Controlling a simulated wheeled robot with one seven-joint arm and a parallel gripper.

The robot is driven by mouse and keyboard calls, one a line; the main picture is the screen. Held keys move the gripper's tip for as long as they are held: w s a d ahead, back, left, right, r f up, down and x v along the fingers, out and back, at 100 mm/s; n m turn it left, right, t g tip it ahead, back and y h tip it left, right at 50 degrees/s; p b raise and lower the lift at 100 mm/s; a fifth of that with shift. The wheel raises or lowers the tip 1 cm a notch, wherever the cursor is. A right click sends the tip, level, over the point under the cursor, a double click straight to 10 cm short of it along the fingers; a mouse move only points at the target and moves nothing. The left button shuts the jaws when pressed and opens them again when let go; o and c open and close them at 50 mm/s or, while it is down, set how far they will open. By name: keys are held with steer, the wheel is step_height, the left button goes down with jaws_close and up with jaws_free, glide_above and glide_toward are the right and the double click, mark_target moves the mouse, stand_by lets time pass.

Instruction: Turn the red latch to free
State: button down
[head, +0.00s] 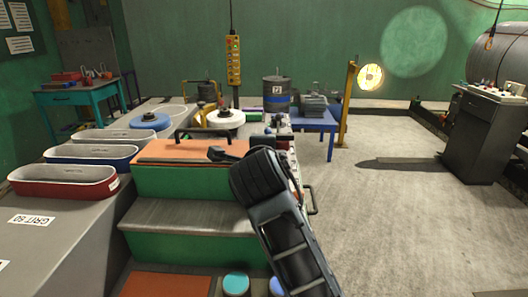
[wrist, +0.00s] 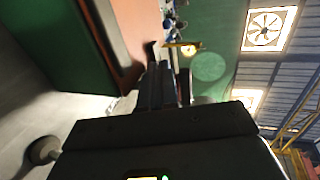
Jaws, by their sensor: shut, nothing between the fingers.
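I cannot make out the red latch in either view; my arm covers part of the green machine's right side. My gripper (wrist: 157,80) is shut and empty in the wrist view, with its dark fingers together near the middle. In the head view the dark hand (head: 258,176) is at the machine's upper right corner and its fingertips are hidden. A short dark bar with a rounded end (head: 217,154) shows just left of the hand, over the orange top; I cannot tell what it is. The green machine (head: 180,184) has an orange top and a grey step.
Red, blue and white trays (head: 65,181) line the grey bench at left. A yellow pendant (head: 233,60) hangs behind the machine. A blue table (head: 315,122) and lit lamp (head: 370,77) stand behind. A dark console (head: 484,135) is at right. The floor between is clear.

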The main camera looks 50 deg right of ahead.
steer(key=shift+w+b, duration=0.45)
steer(key=shift+b, duration=0.65)
